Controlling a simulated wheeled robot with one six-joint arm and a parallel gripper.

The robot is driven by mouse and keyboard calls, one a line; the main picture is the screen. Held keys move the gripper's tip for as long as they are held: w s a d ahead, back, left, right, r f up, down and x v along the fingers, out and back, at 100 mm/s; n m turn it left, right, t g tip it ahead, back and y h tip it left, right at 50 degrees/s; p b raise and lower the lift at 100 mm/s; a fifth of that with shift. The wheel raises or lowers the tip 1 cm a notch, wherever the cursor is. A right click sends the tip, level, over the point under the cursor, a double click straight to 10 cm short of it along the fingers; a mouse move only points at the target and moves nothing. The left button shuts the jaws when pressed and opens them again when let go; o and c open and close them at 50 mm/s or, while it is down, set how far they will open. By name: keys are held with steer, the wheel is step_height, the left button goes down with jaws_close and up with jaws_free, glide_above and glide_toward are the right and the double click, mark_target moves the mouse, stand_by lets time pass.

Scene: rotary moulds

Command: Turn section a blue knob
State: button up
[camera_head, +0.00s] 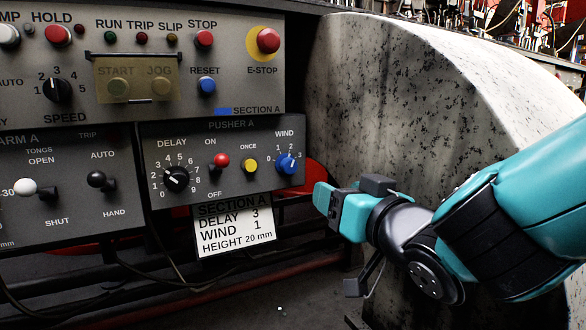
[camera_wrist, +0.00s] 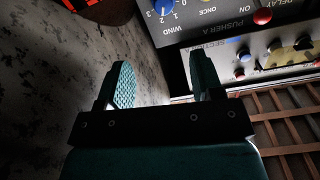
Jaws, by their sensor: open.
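The blue WIND knob (camera_head: 288,163) is at the right end of the PUSHER A panel (camera_head: 225,185), with a scale marked 0 to 3 around it. Its white mark seems to point up, near 2, but is too small to read surely. The knob also shows at the top edge of the wrist view (camera_wrist: 166,8), with its numbers turned over. My gripper (camera_head: 320,197) is to the right of the knob and a little lower, apart from it. In the wrist view my gripper (camera_wrist: 163,82) has its two fingers spread with nothing between them.
A white card (camera_head: 235,228) below the panel reads SECTION A, DELAY 3, WIND 1, HEIGHT 20 mm. A black DELAY knob (camera_head: 176,180), red lever (camera_head: 220,161) and yellow button (camera_head: 250,167) share the panel. A large speckled grey body (camera_head: 390,100) stands close on the right.

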mark_target(291, 168)
steer(key=p+x, duration=0.5)
steer(key=p, duration=0.1)
steer(key=p+x, duration=0.5)
steer(key=p, duration=0.2)
steer(key=r+p+x, duration=0.1)
steer(key=p+x, duration=0.4)
steer(key=p, duration=0.1)
steer(key=shift+s+a+p, duration=0.1)
steer(key=shift+a+p, duration=0.05)
steer(key=shift+p, duration=0.15)
steer(key=shift+w+a+f+p, duration=0.25)
steer(key=shift+w+p, duration=0.2)
steer(key=shift+p, duration=0.25)
steer(key=shift+w+a+f+p, duration=0.1)
steer(key=shift+w+f+p, duration=0.05)
steer(key=shift+w+p, duration=0.15)
steer(key=shift+c, duration=0.3)
steer(key=c, duration=0.9)
steer(key=shift+o, duration=0.2)
